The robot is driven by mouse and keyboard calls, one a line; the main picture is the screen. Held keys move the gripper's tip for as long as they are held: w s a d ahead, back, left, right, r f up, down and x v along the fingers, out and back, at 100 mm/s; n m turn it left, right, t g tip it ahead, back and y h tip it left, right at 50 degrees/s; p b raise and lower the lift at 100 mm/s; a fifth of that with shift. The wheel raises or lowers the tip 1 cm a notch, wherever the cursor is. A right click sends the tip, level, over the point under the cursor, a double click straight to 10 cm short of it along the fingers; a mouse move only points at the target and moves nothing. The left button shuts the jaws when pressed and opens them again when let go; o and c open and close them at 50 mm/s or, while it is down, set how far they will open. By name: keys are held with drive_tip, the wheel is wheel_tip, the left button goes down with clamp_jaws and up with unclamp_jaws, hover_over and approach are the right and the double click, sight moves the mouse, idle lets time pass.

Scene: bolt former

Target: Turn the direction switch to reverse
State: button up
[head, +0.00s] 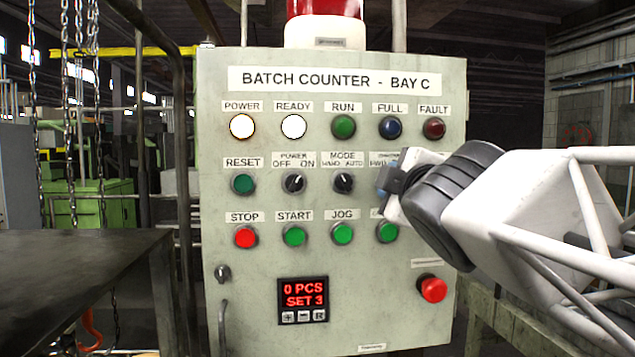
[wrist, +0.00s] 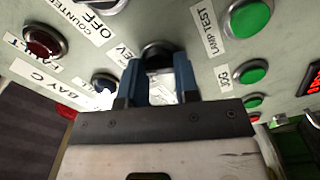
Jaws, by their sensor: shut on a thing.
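The direction switch (wrist: 158,52) is on the panel's middle row, to the right of the mode switch (head: 343,183). In the head view my gripper (head: 386,181) covers it, leaving only part of its label (head: 384,159) showing. In the wrist view my gripper (wrist: 158,72) has its two blue fingers on either side of the dark round switch, shut on its knob. The letters "EV" show beside the left finger. The knob's pointer is hidden between the fingers, so I cannot tell which way it is turned.
The panel (head: 250,270) also carries the power switch (head: 293,184), lamps and several buttons. The green lamp test button (wrist: 248,18) is close to my fingers. A red button (head: 432,288) sits lower right. A dark table (head: 80,260) stands at the left.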

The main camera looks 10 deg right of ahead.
drive_tip(key=shift+m, duration=0.9)
drive_tip(key=o, duration=0.9)
drive_tip(key=shift+s+n, duration=1.2)
drive_tip(key=shift+n, duration=0.8)
drive_tip(key=shift+s+n, duration=1.25)
drive_tip(key=shift+n, duration=0.75)
drive_tip(key=shift+s+n, duration=1.2)
drive_tip(key=shift+n, duration=0.8)
